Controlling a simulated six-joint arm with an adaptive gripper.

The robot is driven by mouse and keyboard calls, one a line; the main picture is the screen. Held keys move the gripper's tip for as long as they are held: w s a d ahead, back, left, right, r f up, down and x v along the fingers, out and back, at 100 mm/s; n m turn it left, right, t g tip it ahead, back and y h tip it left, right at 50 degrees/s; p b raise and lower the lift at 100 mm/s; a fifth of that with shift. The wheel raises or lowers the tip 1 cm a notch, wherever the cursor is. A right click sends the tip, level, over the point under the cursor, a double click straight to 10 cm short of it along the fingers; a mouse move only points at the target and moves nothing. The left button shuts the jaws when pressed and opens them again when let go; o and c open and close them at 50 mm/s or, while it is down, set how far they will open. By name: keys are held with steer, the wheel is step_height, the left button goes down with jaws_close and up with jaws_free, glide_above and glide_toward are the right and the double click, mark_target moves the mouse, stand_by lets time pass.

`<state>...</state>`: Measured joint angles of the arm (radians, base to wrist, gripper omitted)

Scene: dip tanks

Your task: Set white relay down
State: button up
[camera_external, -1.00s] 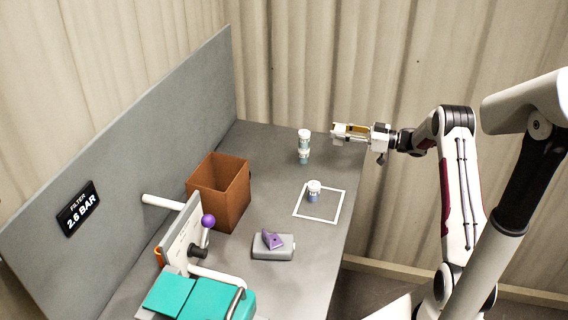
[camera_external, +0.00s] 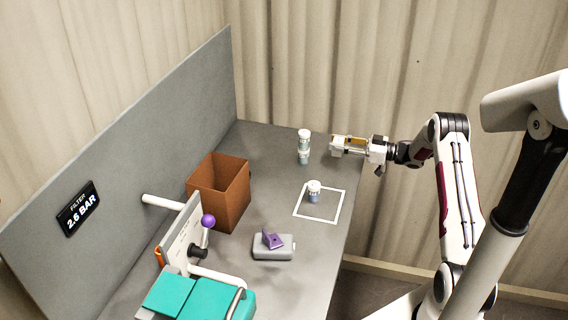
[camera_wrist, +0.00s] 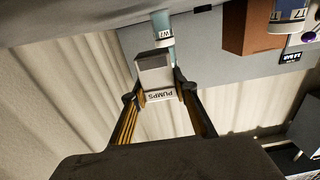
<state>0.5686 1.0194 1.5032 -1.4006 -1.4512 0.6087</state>
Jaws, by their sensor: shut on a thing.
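My gripper (camera_external: 350,144) is near the bench's far right edge, pointing left. In the wrist view its two fingers (camera_wrist: 158,98) are shut on the white relay (camera_wrist: 155,75), a pale block with a grey part and a label reading PUMPS. In the external view the relay (camera_external: 337,146) shows as a small white block at the fingertips. It looks held above the bench surface, apart from it.
A white-capped jar (camera_external: 304,146) stands just left of my gripper. Another jar (camera_external: 314,191) stands inside a white square outline (camera_external: 329,219). A brown box (camera_external: 232,205), a purple part (camera_external: 272,240) on a grey block (camera_external: 273,253) and teal-covered equipment (camera_external: 171,293) are further left and nearer.

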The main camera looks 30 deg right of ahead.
mark_target(338, 154)
steer(key=shift+f, duration=0.1)
steer(key=shift+f, duration=2.2)
steer(key=shift+f, duration=0.2)
steer(key=o, duration=1.2)
steer(key=shift+c, duration=0.2)
steer(key=v, duration=0.5)
steer(key=shift+d+r, duration=0.15)
steer(key=shift+d, duration=0.4)
steer(key=shift+v, duration=1.05)
steer(key=shift+r, duration=0.1)
